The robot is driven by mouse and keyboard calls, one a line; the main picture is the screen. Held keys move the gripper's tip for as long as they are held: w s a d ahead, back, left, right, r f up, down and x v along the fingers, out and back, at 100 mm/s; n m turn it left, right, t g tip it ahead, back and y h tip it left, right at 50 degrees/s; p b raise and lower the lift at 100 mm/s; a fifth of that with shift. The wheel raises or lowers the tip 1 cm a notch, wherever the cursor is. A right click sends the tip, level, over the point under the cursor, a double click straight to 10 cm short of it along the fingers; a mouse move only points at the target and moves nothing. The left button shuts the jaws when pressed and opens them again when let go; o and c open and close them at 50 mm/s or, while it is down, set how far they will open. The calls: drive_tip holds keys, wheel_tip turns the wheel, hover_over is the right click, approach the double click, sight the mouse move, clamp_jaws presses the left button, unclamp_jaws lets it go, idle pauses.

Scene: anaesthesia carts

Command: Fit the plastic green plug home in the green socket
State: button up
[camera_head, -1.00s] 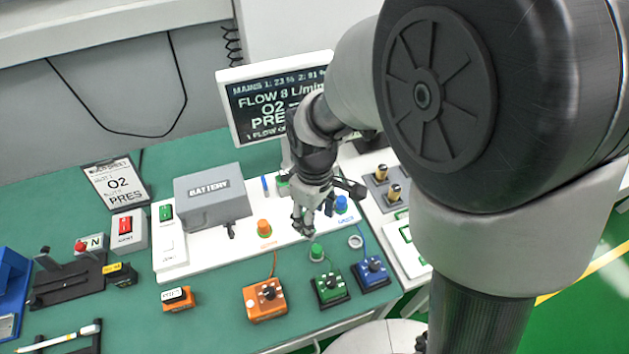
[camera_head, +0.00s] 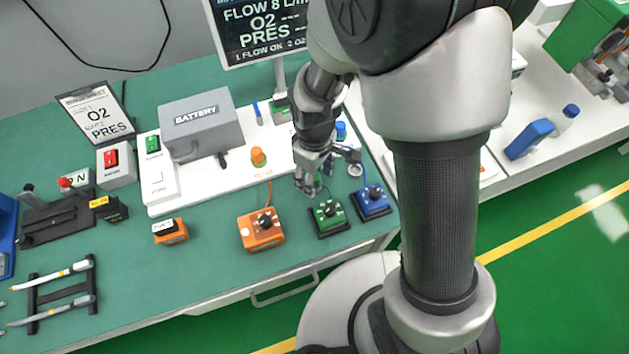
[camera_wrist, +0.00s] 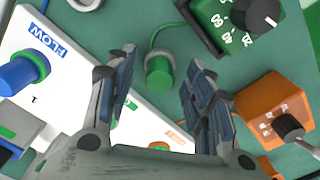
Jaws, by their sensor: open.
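The green plug (camera_wrist: 158,73) is on the teal table just off the white panel's edge, with a thin green cable to the green box. In the wrist view it lies between the fingers of my gripper (camera_wrist: 160,90), apart from both. My gripper is open and empty. In the head view my gripper (camera_head: 308,186) is low over the table edge of the panel and largely covers the plug. The green socket is mostly hidden behind my gripper; a sliver of green (camera_wrist: 159,146) shows by the palm, but I cannot tell if it is the socket.
The green box (camera_head: 328,214) stands close in front, between the orange box (camera_head: 262,229) and the blue box (camera_head: 371,201). An orange plug (camera_head: 258,156) and a blue plug (camera_wrist: 20,72) stand on the white panel (camera_wrist: 60,75). A grey battery case (camera_head: 200,122) is left.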

drive_tip(key=shift+f, duration=0.25)
drive_tip(key=shift+r, duration=0.1)
drive_tip(key=shift+c, duration=0.2)
drive_tip(key=c, duration=1)
